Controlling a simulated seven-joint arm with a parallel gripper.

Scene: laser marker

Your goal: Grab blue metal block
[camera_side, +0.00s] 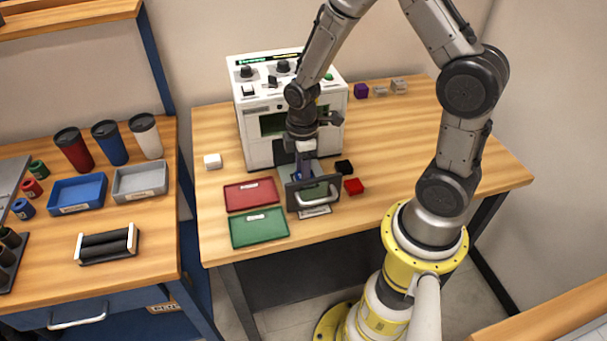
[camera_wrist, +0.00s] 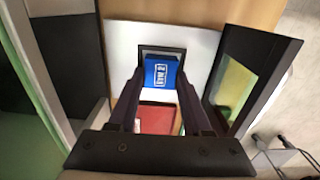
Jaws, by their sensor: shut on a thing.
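The blue metal block (camera_wrist: 161,72) has a white printed label on its top face and shows between my fingertips in the wrist view. My gripper (camera_wrist: 160,78) is shut on it, one dark finger on each side. In the side view my gripper (camera_side: 303,170) points down in front of the white laser marker (camera_side: 262,130), just behind its open door (camera_side: 314,191). The block is mostly hidden there by the fingers and the door. A dark square frame shows around the block in the wrist view; I cannot tell whether the block touches it.
A red tray (camera_side: 251,194) and a green tray (camera_side: 259,227) lie left of the door. A black block (camera_side: 344,167) and a red block (camera_side: 354,186) lie to its right. A white block (camera_side: 212,161) is at the left.

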